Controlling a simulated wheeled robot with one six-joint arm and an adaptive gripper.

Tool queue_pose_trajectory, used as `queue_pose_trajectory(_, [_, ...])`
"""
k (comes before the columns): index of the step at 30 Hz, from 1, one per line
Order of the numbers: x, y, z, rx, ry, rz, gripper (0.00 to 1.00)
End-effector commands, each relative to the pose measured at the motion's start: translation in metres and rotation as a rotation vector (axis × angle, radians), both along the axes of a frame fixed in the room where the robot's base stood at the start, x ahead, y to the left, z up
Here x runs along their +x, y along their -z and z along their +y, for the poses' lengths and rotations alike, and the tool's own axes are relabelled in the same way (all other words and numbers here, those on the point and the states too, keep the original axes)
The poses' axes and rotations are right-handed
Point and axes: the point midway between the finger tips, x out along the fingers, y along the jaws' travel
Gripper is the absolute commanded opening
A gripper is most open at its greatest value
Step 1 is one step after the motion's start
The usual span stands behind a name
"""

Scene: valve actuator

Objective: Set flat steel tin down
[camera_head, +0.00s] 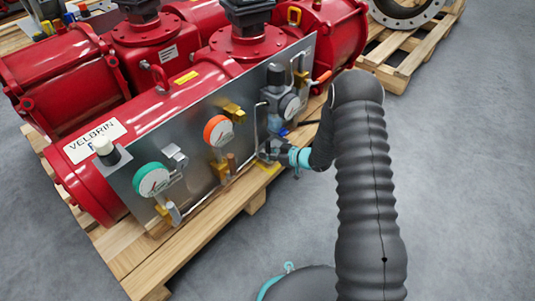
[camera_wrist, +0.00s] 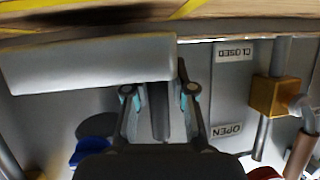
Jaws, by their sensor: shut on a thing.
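The flat steel tin (camera_wrist: 85,75) is a pale grey, long, flat block in the upper left of the wrist view. My gripper (camera_wrist: 160,95) is shut on it near the tin's right end in that view. The wrist picture is upside down, so the wooden pallet (camera_wrist: 240,25) with yellow marking lines (camera_wrist: 190,9) lies at the top, just past the tin. I cannot tell whether the tin touches the wood. In the head view my gripper (camera_head: 272,151) is low in front of the steel panel, beside a yellow marking (camera_head: 266,168) on the pallet; the tin is hard to make out there.
The steel panel (camera_head: 190,160) carries a green gauge (camera_head: 151,179), an orange gauge (camera_head: 218,131), brass fittings and thin pipes close to my gripper. Red actuator bodies (camera_head: 150,100) stand behind it. OPEN (camera_wrist: 226,130) and CLOSED labels show on the panel. The floor (camera_head: 460,180) at right is clear.

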Motion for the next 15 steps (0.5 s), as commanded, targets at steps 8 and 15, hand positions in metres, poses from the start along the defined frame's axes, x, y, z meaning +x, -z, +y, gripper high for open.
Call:
queue_pose_trajectory(8, [0.0005,0.0011,0.0000,0.001,0.001,-0.002,0.00])
queue_pose_trajectory(15, [0.0005,0.0073,-0.0001,0.001,0.001,-0.002,0.00])
